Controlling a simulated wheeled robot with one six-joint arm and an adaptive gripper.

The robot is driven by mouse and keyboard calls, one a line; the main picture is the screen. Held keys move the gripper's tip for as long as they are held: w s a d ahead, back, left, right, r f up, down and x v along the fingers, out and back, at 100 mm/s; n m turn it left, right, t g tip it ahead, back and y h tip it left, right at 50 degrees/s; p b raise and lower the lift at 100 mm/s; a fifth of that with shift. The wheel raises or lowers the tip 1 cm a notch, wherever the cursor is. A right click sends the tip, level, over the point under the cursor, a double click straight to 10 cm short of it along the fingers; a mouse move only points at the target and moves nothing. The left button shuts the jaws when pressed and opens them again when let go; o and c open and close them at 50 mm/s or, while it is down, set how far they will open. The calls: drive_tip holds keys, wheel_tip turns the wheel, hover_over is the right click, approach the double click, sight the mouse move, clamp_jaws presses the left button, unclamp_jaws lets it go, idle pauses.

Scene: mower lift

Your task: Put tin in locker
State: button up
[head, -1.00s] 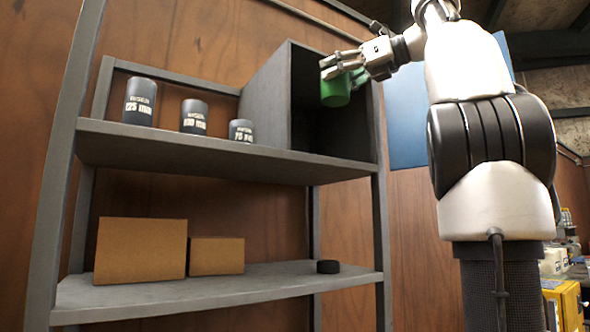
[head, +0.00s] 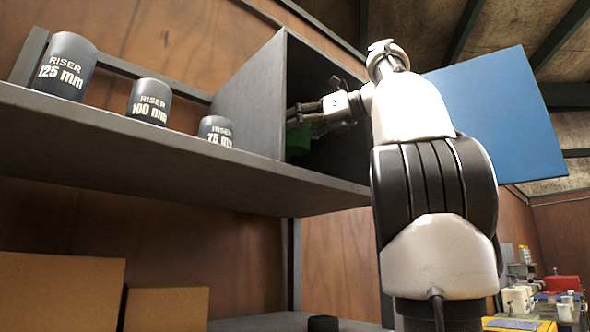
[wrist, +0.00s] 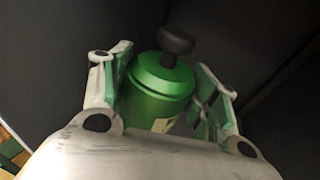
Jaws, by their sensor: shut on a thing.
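The green tin (head: 298,140) is inside the open grey locker (head: 248,97) on the upper shelf, partly hidden by my gripper in the head view. In the wrist view the tin (wrist: 160,88) shows a dark round knob on its top and sits between my finger pads. My gripper (head: 306,118) reaches into the locker and is shut on the tin. It also shows in the wrist view (wrist: 163,95). The blue door (head: 500,115) stands open at the right, behind my arm. Whether the tin touches the locker floor cannot be told.
Three dark risers marked 125 mm (head: 65,66), 100 mm (head: 149,101) and 75 mm (head: 215,130) stand left of the locker on the upper shelf (head: 130,150). Cardboard boxes (head: 60,290) and a small black disc (head: 323,323) are on the lower shelf.

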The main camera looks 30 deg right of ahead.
drive_tip(key=shift+f, duration=3.95)
drive_tip(key=shift+f, duration=0.15)
drive_tip(key=o, duration=1.5)
drive_tip(key=shift+c, duration=0.2)
drive_tip(key=shift+s+d+r, duration=0.2)
drive_tip(key=shift+s+d, duration=0.2)
drive_tip(key=shift+d, duration=0.05)
drive_tip(key=v, duration=1.1)
drive_tip(key=shift+a, duration=0.15)
drive_tip(key=shift+s, duration=0.15)
